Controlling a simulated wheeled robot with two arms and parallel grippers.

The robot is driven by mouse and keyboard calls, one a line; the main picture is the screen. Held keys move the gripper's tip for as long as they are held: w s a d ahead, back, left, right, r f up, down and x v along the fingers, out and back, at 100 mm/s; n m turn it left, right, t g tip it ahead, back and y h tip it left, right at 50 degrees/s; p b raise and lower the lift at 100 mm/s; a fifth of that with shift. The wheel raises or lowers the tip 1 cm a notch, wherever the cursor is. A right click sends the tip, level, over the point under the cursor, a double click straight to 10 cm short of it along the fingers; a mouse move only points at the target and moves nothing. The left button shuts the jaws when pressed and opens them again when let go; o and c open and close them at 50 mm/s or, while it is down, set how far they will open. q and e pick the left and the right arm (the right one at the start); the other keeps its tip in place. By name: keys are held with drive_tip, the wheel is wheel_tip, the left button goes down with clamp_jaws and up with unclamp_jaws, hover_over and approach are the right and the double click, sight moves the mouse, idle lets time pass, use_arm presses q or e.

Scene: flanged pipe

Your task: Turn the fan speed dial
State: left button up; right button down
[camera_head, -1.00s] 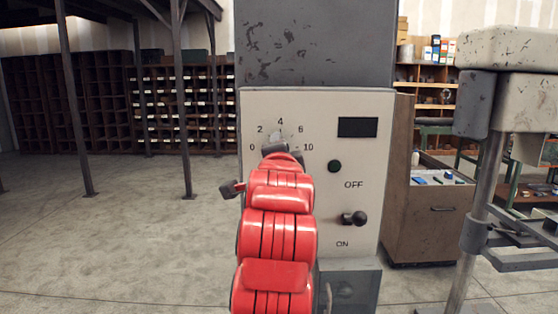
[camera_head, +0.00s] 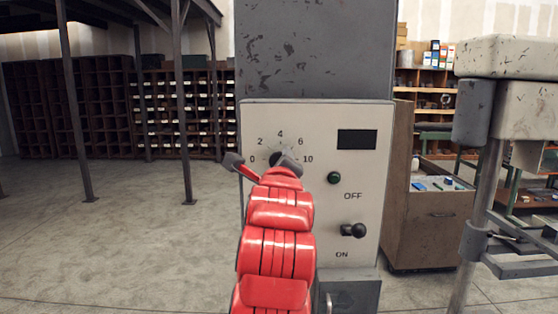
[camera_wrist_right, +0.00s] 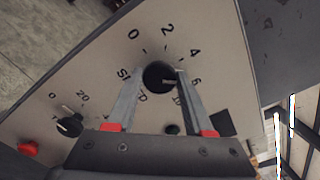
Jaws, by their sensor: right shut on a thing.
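The fan speed dial (camera_wrist_right: 154,70) is a black round knob with a pale pointer mark on a cream control panel (camera_head: 365,190). In the right wrist view the mark points roughly towards the 6. The dial's scale runs from 0 to 10 in the head view. My right gripper (camera_wrist_right: 159,80) is shut on the dial, one finger on each side of it. In the head view the gripper (camera_head: 288,161) and its red arm partly hide the dial and the panel's lower left. My left gripper is not in view.
On the panel are a dark display (camera_head: 357,139), a green button (camera_head: 334,178) and an OFF/ON lever (camera_head: 354,230). The wrist view shows a second black dial (camera_wrist_right: 70,124) and a red button (camera_wrist_right: 28,148). A drill-like machine (camera_head: 510,95) stands right; open floor lies left.

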drive_tip(key=shift+m, duration=0.6)
drive_tip(key=shift+c, duration=1.5)
unclamp_jaws()
drive_tip(key=s+b, duration=0.3)
drive_tip(key=s, duration=1.4)
drive_tip(key=shift+s, duration=0.2)
drive_tip(key=shift+w, duration=0.1)
